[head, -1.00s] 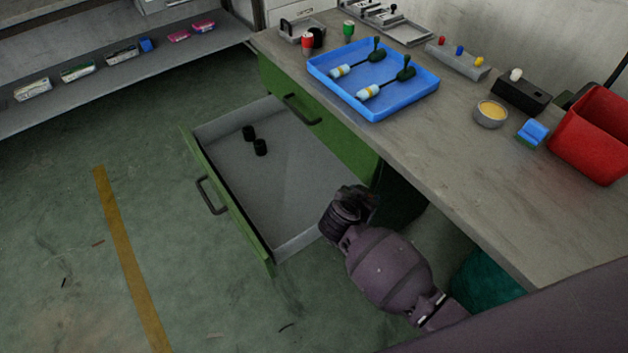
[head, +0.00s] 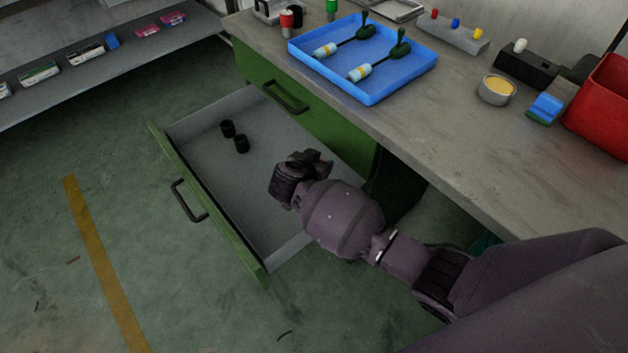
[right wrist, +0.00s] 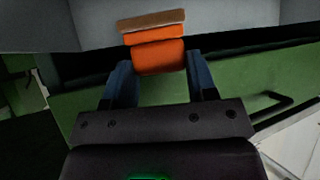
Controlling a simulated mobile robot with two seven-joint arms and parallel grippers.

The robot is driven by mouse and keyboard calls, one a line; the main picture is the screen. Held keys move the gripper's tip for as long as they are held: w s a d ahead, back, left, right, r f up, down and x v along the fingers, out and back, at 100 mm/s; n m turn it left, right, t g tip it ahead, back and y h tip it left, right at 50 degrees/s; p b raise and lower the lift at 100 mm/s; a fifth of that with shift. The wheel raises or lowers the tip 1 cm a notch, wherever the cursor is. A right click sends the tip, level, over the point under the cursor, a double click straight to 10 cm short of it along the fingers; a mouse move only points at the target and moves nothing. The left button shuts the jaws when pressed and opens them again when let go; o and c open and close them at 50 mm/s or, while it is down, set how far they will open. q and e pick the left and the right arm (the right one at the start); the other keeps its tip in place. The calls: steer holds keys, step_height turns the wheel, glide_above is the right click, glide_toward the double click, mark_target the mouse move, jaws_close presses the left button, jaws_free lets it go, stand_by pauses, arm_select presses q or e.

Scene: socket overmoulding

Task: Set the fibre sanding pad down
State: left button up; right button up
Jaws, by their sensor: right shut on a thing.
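The fibre sanding pad is an orange block with a brown face (right wrist: 158,41), held between the two fingers in the right wrist view. My right gripper (right wrist: 160,78) is shut on it. In the head view my right gripper (head: 312,160) is over the right part of the open drawer (head: 245,195). Only a small brownish bit of the pad (head: 322,164) shows there; the wrist and gripper hide the rest. I cannot tell how high the pad is above the drawer floor. My left gripper is not in view.
The worktop (head: 440,130) above carries a blue tray (head: 375,95), a dish (head: 496,90), a blue-green block (head: 545,108) and a red bin (head: 600,105).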

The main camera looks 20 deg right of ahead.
step_height(320, 180, down, 3)
steer(key=shift+s+r, duration=0.1)
steer(key=shift+f+b, duration=0.35)
steer(key=shift+b, duration=0.1)
steer(key=shift+f, duration=0.4)
step_height(320, 180, down, 4)
steer(key=shift+f+b, duration=0.1)
steer(key=shift+b, duration=1)
steer(key=shift+f, duration=0.15)
steer(key=shift+r, duration=0.3)
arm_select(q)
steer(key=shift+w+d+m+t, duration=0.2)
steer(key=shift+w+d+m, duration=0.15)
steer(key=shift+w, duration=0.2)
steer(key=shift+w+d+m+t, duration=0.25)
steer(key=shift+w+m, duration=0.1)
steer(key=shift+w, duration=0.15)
arm_select(e)
steer(key=shift+f, duration=0.1)
